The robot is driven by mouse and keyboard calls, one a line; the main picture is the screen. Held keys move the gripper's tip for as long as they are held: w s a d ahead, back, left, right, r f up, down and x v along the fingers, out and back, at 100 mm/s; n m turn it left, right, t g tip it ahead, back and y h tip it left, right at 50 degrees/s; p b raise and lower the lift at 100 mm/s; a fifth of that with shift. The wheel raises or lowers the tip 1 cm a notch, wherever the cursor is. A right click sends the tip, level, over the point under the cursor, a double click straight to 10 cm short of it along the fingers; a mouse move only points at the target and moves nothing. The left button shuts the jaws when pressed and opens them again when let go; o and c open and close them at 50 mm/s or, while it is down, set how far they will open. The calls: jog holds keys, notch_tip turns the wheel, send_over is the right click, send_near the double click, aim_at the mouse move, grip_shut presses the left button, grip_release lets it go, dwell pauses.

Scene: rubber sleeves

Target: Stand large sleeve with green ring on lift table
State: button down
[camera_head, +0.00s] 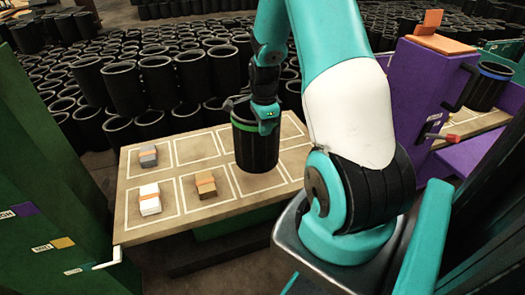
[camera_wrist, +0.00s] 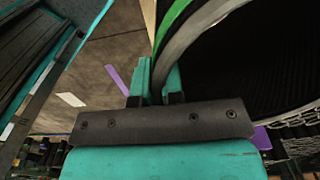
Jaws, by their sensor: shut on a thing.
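A large black sleeve (camera_head: 255,152) with a green ring near its top is upright over the right part of the lift table (camera_head: 135,228), a wooden top with white outlined squares. My gripper (camera_head: 266,122) is shut on the sleeve's rim from above. In the wrist view, my gripper (camera_wrist: 153,84) has the wall of the sleeve (camera_wrist: 235,60) between its fingers, with the green ring (camera_wrist: 175,22) beside them. I cannot tell whether the sleeve's bottom touches the table or hangs just above it.
Small stacks, grey (camera_head: 148,157), white (camera_head: 149,199) and brown (camera_head: 206,187), sit in squares to the left. A blue-ringed sleeve (camera_head: 488,85) stands right, by a purple cabinet (camera_head: 425,85). Many black sleeves (camera_head: 125,90) crowd behind. A green cabinet (camera_head: 45,170) stands left.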

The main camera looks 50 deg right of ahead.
aim_at(264, 148)
notch_tip(264, 148, down, 8)
jog(key=b, duration=0.1)
jog(key=shift+r, duration=0.15)
jog(key=shift+w, duration=0.1)
jog(key=c, duration=1.7)
grip_release()
jog(key=shift+f, duration=0.25)
jog(key=o, duration=0.5)
jog(key=shift+c, duration=0.2)
